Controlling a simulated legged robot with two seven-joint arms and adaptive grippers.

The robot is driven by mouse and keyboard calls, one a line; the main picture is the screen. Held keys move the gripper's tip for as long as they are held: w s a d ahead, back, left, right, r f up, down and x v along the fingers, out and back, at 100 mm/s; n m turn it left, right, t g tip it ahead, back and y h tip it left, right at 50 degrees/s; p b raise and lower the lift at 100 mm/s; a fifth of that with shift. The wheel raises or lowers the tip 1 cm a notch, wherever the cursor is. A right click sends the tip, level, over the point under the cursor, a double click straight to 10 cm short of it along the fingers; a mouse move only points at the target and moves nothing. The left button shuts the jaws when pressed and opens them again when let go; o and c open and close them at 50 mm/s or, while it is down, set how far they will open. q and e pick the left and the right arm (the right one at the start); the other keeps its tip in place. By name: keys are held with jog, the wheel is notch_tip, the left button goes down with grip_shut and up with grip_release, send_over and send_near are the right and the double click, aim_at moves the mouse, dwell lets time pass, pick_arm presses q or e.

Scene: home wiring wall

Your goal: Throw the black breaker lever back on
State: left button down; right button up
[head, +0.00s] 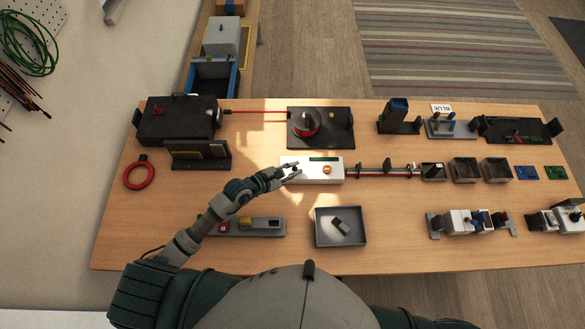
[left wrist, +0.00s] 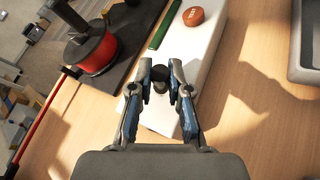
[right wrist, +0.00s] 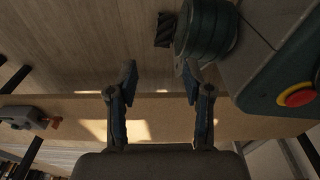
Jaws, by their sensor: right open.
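A white box (head: 334,177) with a green strip and an orange-red knob (head: 327,169) lies in the middle of the table. A black-topped lever (left wrist: 160,73) stands up from its left part, seen clearly in the left wrist view. My left gripper (head: 295,170) is at that end of the box, with one finger on each side of the lever. The jaws look narrowed onto the lever's black top, which partly hides the contact. My right gripper (right wrist: 158,82) is open and empty, away from the box, with the table edge behind it.
A grey tray (head: 322,240) with a dark block is in front of the box. A black plate with a red spool (head: 305,124) is behind it. Thin rods (head: 385,174) run right from the box. A grey fixture (head: 270,234) lies below my left forearm.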

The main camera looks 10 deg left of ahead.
pick_arm(q)
jog(key=shift+d+r, duration=0.15)
jog(key=shift+d, duration=0.1)
jog(key=shift+w+r+p, duration=0.1)
jog(key=shift+r+p, duration=0.05)
jog(key=shift+p, duration=0.35)
jog(key=p, duration=0.1)
jog(key=n+g+p, duration=0.1)
jog(key=shift+w+r+p, duration=0.3)
jog(key=shift+w+a+r+n+g+p, duration=0.15)
jog(key=shift+w+n+g+p, duration=0.2)
jog(key=shift+n+g+p, duration=0.4)
jog(key=shift+w+n+g+p, duration=0.25)
jog(key=shift+w+g+p, duration=0.1)
jog(key=shift+g+p, duration=0.4)
jog(key=shift+w+f+n+g, duration=0.2)
jog(key=shift+w+n+g, duration=0.2)
jog(key=shift+g, duration=0.2)
jog(key=shift+w+a+f+n+g+b, duration=0.15)
jog(key=shift+w+n+g, duration=0.1)
jog(key=shift+n+g, duration=0.3)
jog(key=shift+w+f+n+g+b, duration=0.15)
jog(key=shift+w+n+g, duration=0.15)
jog(key=shift+g, duration=0.45)
pick_arm(e)
jog(key=s+d+r, duration=0.2)
jog(key=s, duration=0.5)
jog(key=shift+s, duration=0.2)
